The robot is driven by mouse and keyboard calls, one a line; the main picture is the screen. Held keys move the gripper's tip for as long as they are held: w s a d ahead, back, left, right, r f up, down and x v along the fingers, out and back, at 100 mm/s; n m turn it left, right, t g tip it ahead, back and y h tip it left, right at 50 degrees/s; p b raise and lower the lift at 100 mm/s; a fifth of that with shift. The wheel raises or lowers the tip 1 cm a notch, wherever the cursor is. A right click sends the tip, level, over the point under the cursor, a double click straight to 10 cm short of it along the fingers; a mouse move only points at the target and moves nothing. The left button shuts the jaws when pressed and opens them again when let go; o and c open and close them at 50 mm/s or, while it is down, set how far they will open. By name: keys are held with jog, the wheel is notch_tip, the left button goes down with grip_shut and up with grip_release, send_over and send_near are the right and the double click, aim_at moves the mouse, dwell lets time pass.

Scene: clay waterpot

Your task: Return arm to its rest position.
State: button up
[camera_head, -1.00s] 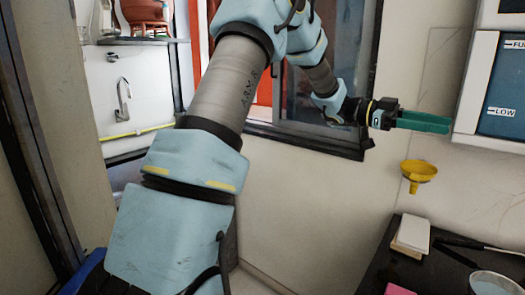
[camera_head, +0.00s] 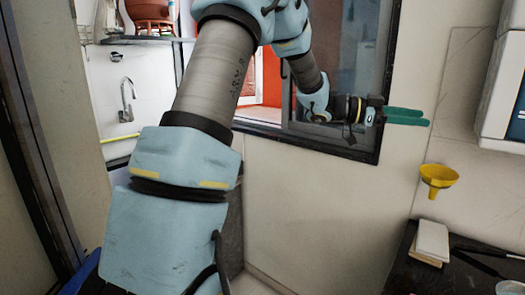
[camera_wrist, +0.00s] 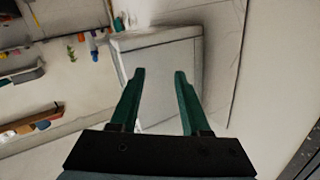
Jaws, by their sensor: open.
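My gripper (camera_head: 428,117) is at the end of my raised arm, in front of the window and wall in the head view. Its green fingers point right, toward the white and blue wall unit, and are apart from it. In the wrist view, the two green fingers of my gripper (camera_wrist: 159,73) stand apart with nothing between them. A white box-like unit (camera_wrist: 158,52) shows beyond the fingertips; how far away it is, I cannot tell.
A yellow funnel (camera_head: 438,177) is on the wall below my gripper. A dark counter (camera_head: 400,275) at lower right bears a pale notepad (camera_head: 432,240). The white and blue wall unit (camera_head: 497,118) is at the right edge. A potted terracotta vessel (camera_head: 148,10) stands on a shelf at upper left.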

jog(key=w+a+f+n+t+y, duration=0.4)
jog(key=w+a+n+t, duration=0.5)
jog(key=w+a+t, duration=0.25)
jog(key=w+a+f+n+t+y, duration=0.2)
jog(key=a+f+n+y, duration=0.3)
jog(key=a, duration=0.6)
jog(key=s+a+f+n+g+y, duration=0.1)
jog(key=s+a+f+n+y, duration=0.3)
jog(key=a, duration=0.6)
jog(key=s+a+f+n+g+y, duration=0.2)
jog(key=s+a, duration=0.3)
jog(key=s, duration=0.4)
jog(key=s+a+f+n+g+y, duration=0.1)
jog(key=s+a+f+g, duration=0.4)
jog(key=s, duration=0.5)
jog(key=shift+s+a+f+n+y, duration=0.2)
jog(key=shift+n+y, duration=0.2)
jog(key=shift+n, duration=0.1)
